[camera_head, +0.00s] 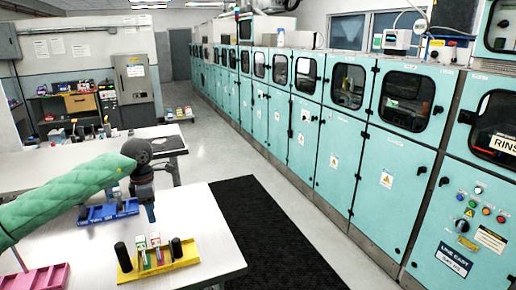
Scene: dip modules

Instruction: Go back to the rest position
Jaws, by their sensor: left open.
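My left arm, in a green quilted sleeve, reaches in from the left. My left gripper (150,212) hangs pointing down over the white table, open, with nothing seen in it. It is just behind the yellow rack (180,262) in the picture. The yellow rack holds two small white-topped pieces with red and green marks (157,248), between two black upright cylinders (123,257). My right gripper is not in view.
The white table's (215,235) right part is bare. A black floor mat (265,230) and a row of teal machines (345,150) lie to the right.

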